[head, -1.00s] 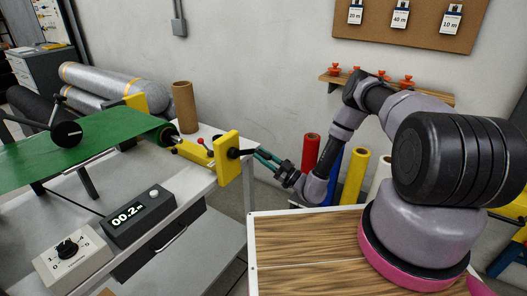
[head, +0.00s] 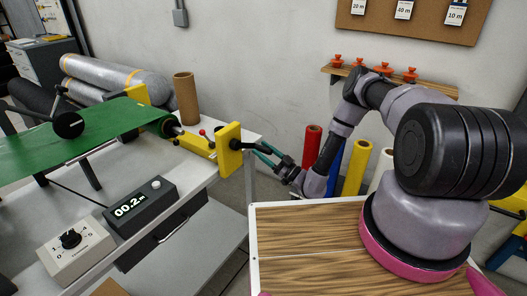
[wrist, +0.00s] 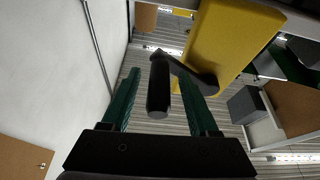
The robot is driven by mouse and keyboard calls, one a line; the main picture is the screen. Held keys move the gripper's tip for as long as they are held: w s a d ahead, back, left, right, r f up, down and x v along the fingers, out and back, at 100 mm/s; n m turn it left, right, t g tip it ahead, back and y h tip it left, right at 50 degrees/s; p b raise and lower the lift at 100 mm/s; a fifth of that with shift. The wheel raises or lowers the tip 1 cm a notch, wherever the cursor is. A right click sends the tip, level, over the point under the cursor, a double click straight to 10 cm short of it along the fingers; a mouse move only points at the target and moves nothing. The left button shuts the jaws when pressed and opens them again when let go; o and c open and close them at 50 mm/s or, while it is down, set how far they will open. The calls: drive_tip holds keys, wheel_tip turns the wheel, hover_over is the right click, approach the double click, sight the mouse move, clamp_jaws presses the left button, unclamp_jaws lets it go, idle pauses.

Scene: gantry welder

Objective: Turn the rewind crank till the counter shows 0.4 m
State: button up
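The rewind crank is black and sticks out from the yellow block (head: 229,150) at the bench end. In the wrist view the crank's black handle (wrist: 159,88) stands between the green fingers of my gripper (wrist: 160,88). A gap shows on each side of the handle, so the fingers are open around it and do not appear to press on it. In the head view my gripper (head: 267,156) reaches the crank from the right; the handle is partly hidden there. The counter (head: 140,208) on the bench reads 00.2 m.
A grey dial box (head: 76,248) sits in front of the counter. Green sheet (head: 85,138) runs across the bench at left. A brown tube (head: 186,98) stands behind the crank. Red (head: 311,145) and yellow (head: 356,171) rolls stand behind my gripper.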

drive_tip(key=v, duration=1)
drive_tip(key=shift+s+d, duration=0.25)
drive_tip(key=shift+d, duration=0.05)
drive_tip(key=shift+f, duration=0.15)
